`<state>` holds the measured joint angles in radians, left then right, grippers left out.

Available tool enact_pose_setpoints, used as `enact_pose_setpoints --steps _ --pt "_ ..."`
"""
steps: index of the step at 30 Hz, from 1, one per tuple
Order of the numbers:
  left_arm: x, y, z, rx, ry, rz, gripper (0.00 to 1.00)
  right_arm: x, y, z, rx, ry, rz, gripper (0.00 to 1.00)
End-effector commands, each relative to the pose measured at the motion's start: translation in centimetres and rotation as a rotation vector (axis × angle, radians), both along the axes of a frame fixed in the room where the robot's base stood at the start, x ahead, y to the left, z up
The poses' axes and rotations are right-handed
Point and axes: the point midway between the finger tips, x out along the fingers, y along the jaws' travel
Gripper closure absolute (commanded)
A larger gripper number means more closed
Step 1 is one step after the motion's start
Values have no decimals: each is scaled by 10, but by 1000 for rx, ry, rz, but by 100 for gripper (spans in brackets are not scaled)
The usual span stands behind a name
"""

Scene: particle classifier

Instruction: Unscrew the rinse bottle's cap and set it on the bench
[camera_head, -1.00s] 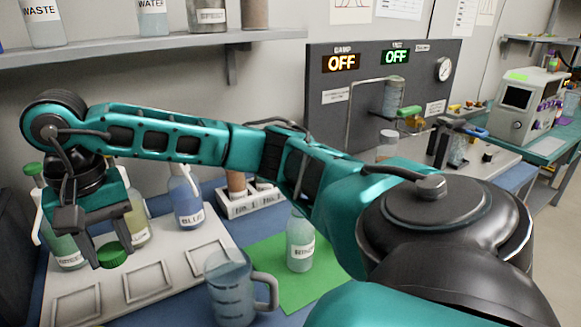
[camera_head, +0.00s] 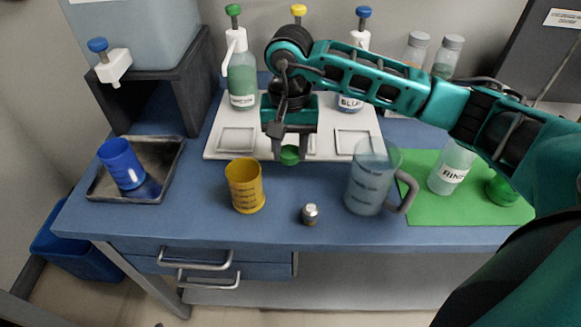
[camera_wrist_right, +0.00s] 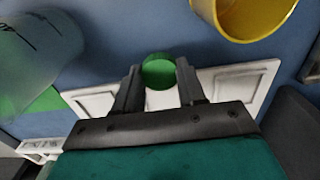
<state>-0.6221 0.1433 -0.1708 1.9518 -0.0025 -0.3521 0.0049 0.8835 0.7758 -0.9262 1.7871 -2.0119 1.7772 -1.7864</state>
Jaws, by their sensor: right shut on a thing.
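The rinse bottle (camera_head: 452,166) is a pale green bottle with a "RINSE" label, standing upright on a green mat (camera_head: 425,209). Its top shows no cap, though my arm passes close by it. My right gripper (camera_head: 289,148) is shut on a green cap (camera_head: 290,156), held at the front edge of the white tray (camera_head: 215,146). The cap also shows between the fingers in the right wrist view (camera_wrist_right: 158,72). The blue bench (camera_head: 285,225) has bare surface in front of the gripper. My left gripper is not in view.
A yellow beaker (camera_head: 245,187) stands left of the gripper, a clear jug (camera_head: 371,178) right, a small metal-topped vial (camera_head: 310,213) in front. A blue cup (camera_head: 122,165) sits in a dark tray (camera_head: 165,188). A green round object (camera_head: 502,190) rests on the mat. Pump bottles (camera_head: 242,80) stand behind.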

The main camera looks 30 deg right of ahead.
Motion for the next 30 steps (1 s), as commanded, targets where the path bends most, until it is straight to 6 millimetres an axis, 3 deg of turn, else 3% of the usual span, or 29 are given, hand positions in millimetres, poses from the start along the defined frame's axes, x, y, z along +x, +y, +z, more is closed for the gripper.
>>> enact_pose_setpoints --steps 3,8,15,27,28,30 --pt "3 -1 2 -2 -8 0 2 0 1 -16 1 1 2 97" --pt "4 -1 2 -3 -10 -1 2 0 0 -25 0 2 1 97" --pt "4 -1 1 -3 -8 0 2 -1 0 -59 0 2 1 97" --pt "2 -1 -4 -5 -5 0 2 0 0 -67 -1 -1 1 97" --pt "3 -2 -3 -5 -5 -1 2 0 0 -67 0 -1 1 59" --pt "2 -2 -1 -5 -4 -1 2 0 0 -65 0 -1 1 52"
